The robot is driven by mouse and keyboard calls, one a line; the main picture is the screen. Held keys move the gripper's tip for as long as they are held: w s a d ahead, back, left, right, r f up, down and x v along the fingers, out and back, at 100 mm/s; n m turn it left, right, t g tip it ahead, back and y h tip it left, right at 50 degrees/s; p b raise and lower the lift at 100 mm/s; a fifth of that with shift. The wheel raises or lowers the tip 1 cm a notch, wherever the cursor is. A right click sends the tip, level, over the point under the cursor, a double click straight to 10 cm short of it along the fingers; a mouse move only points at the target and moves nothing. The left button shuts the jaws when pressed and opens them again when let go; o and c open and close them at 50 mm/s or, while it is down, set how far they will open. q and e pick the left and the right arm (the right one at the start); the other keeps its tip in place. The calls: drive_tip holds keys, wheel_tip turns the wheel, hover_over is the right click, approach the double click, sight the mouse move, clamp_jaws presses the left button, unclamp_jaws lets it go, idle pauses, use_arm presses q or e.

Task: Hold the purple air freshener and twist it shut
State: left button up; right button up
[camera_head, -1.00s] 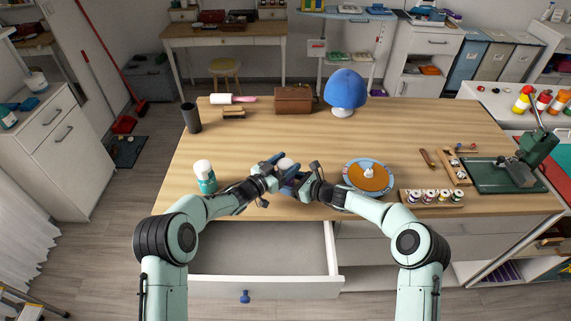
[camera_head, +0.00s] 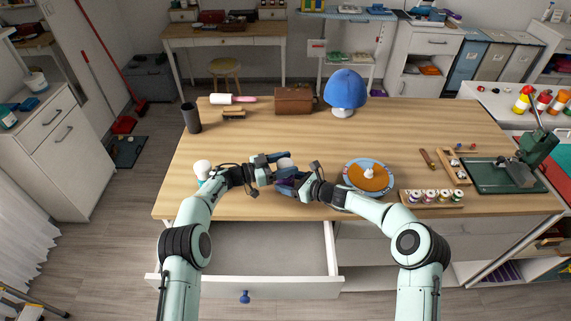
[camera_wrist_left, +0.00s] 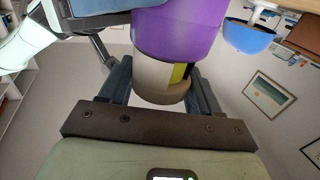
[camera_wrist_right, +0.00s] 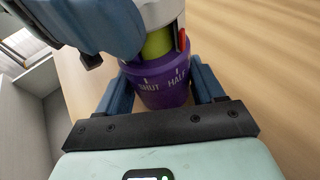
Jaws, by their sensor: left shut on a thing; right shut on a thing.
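The air freshener has a white top (camera_head: 284,162) and a purple base (camera_wrist_right: 163,92), near the table's front edge. In the right wrist view the base reads "SHUT" and "HALF". Above it show a yellow-green band (camera_wrist_right: 157,44) and a red mark (camera_wrist_right: 182,40), which lies above and slightly right of "HALF", away from "SHUT". My left gripper (camera_head: 283,161) is shut on the upper white part, also seen in the left wrist view (camera_wrist_left: 160,88). My right gripper (camera_head: 288,183) is shut on the purple base below it. Whether the base touches the table is unclear.
An orange-and-blue round plate (camera_head: 369,177) lies right of the grippers. A white-capped bottle (camera_head: 202,168) stands left, partly behind my left arm. A blue lamp (camera_head: 345,90) and brown box (camera_head: 294,100) stand at the back. An open drawer (camera_head: 260,250) juts out in front.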

sight(286, 163)
use_arm(q)
drive_tip(key=shift+s+d+m+g, duration=0.1)
drive_tip(key=shift+m+g, duration=0.3)
drive_tip(key=shift+g, duration=0.2)
drive_tip(key=o, duration=1)
drive_tip(key=shift+c, duration=0.2)
wheel_tip(286, 163, up, 10)
drive_tip(key=shift+r, duration=0.1)
